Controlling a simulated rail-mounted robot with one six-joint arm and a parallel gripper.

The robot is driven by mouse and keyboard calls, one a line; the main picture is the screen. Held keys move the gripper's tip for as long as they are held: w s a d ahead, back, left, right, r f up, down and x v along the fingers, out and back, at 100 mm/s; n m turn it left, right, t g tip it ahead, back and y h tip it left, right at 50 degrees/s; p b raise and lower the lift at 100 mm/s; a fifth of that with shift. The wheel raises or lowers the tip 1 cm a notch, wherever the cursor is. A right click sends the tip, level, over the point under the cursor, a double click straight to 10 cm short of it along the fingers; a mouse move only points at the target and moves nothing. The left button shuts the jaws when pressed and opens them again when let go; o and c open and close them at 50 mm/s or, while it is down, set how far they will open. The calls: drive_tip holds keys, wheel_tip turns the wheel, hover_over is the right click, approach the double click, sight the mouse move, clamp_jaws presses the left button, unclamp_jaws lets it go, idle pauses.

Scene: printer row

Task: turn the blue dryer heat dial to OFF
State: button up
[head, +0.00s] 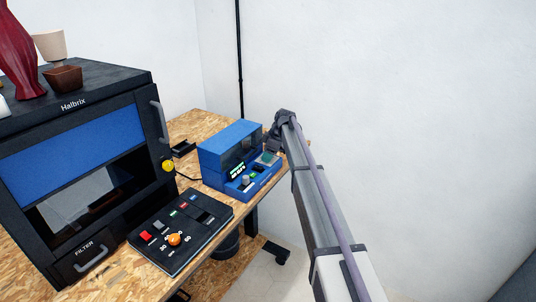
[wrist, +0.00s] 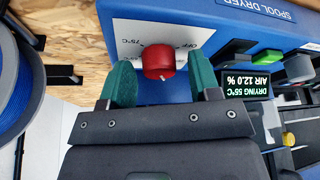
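The blue spool dryer (head: 222,150) stands on the bench in the head view and fills the top of the wrist view (wrist: 225,22). Its red heat dial (wrist: 158,60) sits on a white scale plate, seen upside down. "OFF" is printed to the dial's upper right and "75°C" to its upper left. A white pointer mark shows low on the dial's face, away from OFF. The dryer display (wrist: 247,83) reads "DRYING 55°C, AIR 12.0 %". My gripper (wrist: 161,72) is open, its two green fingers on either side of the dial with gaps visible. In the head view my arm hides the dial.
A dark Halbrix printer (head: 75,160) stands left of the dryer. A black control panel (head: 180,232) with coloured buttons and an orange knob lies in front. A blue spool (wrist: 14,85) is at the wrist view's left edge.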

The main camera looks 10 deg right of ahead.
drive_tip(key=p+v, duration=1)
drive_tip(key=v, duration=0.1)
drive_tip(key=shift+f, duration=0.15)
